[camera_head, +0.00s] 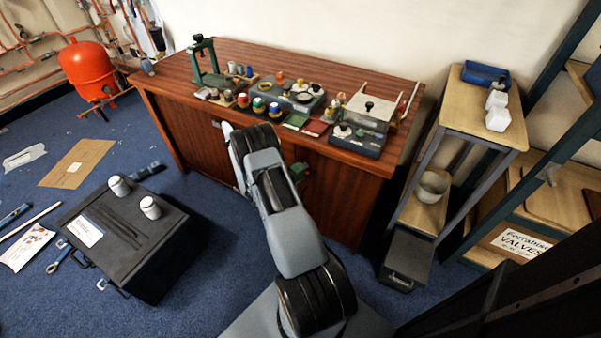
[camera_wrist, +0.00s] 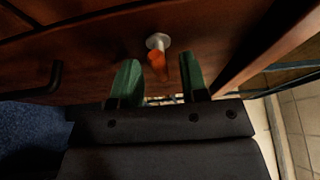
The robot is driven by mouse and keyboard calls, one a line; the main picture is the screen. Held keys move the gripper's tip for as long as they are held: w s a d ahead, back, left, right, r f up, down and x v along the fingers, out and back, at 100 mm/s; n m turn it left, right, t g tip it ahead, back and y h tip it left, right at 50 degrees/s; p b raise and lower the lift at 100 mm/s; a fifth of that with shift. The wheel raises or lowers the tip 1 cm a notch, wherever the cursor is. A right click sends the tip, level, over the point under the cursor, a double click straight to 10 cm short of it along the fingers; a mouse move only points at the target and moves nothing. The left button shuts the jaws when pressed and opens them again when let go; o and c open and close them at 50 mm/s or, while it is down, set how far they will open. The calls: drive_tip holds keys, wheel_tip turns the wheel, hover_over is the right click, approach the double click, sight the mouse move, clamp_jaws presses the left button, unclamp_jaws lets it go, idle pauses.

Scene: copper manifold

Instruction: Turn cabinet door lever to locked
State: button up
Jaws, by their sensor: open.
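The wooden cabinet (camera_head: 205,135) stands against the wall, with dark red-brown doors. In the wrist view, an orange lever (camera_wrist: 157,61) on a round silver base (camera_wrist: 158,41) sticks out from the cabinet front. Its turned position is hard to tell from this angle. My gripper (camera_wrist: 159,64) is open, with its two green fingers on either side of the lever's end in the picture. I cannot tell whether either finger touches it. In the head view my arm hides the lever, and only a bit of green gripper (camera_head: 298,172) shows beside it at the cabinet front.
A black bar handle (camera_wrist: 46,84) is on the cabinet front left of the lever. The cabinet top holds many small parts and fixtures. A black case (camera_head: 125,250) with white cups lies on the floor at left. A narrow shelf stand (camera_head: 480,130) is at right.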

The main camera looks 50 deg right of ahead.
drive_tip(key=shift+d, duration=0.35)
clamp_jaws()
